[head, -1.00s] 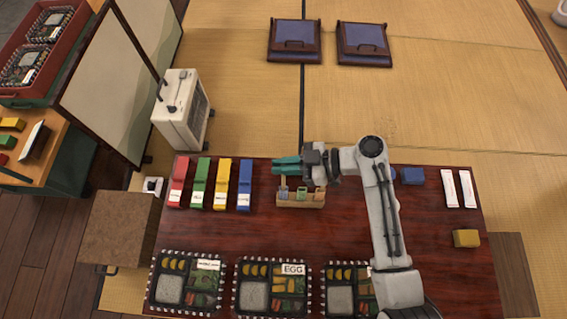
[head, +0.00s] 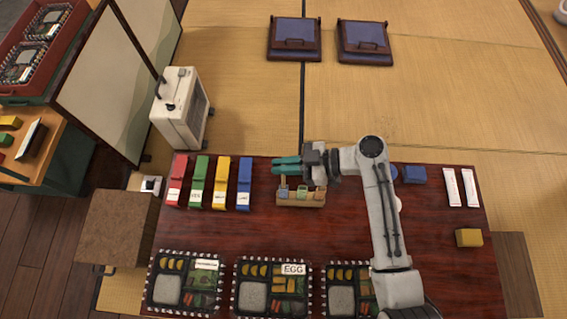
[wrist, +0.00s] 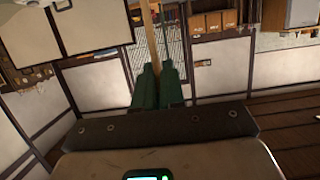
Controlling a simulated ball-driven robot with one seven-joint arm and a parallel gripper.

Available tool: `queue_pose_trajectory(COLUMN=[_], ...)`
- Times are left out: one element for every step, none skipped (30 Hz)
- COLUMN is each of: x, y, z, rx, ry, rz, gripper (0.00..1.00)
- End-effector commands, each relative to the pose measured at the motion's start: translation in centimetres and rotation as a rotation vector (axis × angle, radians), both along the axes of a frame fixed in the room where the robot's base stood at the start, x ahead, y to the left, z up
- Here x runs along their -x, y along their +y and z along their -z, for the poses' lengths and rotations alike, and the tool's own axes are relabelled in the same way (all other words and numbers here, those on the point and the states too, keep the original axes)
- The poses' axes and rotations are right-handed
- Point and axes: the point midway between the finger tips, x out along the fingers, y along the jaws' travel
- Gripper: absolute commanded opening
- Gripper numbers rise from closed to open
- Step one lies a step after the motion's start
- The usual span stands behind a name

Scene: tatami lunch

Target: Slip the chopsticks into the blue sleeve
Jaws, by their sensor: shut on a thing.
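My gripper (head: 287,165) has teal fingers and points left above the table, level with the far end of the sleeves. It is shut on the chopsticks (wrist: 152,35); in the wrist view a pale wooden length runs up from between the fingers (wrist: 157,82). I cannot make out the chopsticks in the head view or count them. The blue sleeve (head: 244,178) stands at the right end of a row of coloured sleeves, left of my fingertips and apart from them. It has a white label at its near end.
Yellow (head: 221,178), green (head: 198,178) and red (head: 178,177) sleeves stand left of the blue one. A small wooden caddy (head: 301,202) sits just below my gripper. Lunch trays (head: 271,311) line the near edge. Bare tabletop (head: 250,230) lies between.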

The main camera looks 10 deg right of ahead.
Motion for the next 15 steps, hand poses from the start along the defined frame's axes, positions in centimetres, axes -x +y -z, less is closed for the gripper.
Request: queue_pose_trajectory(x=[0.0,0.0,0.0,0.0,0.0,0.0,0.0,0.0,0.0,0.0,0.0,0.0,0.0,0.0,0.0], y=[0.0,0.0,0.0,0.0,0.0,0.0,0.0,0.0,0.0,0.0,0.0,0.0,0.0,0.0,0.0], z=[0.1,0.1,0.2,0.2,0.3,0.4,0.5,0.6,0.7,0.8,0.9,1.0,1.1,1.2,1.3], rx=[0.000,0.000,0.000,0.000,0.000,0.000,0.000,0.000,0.000,0.000,0.000,0.000,0.000,0.000,0.000], ry=[0.000,0.000,0.000,0.000,0.000,0.000,0.000,0.000,0.000,0.000,0.000,0.000,0.000,0.000,0.000], rz=[0.000,0.000,0.000,0.000,0.000,0.000,0.000,0.000,0.000,0.000,0.000,0.000,0.000,0.000,0.000], gripper=[0.00,0.00,0.00,0.00,0.00,0.00,0.00,0.00,0.00,0.00,0.00,0.00,0.00,0.00,0.00])
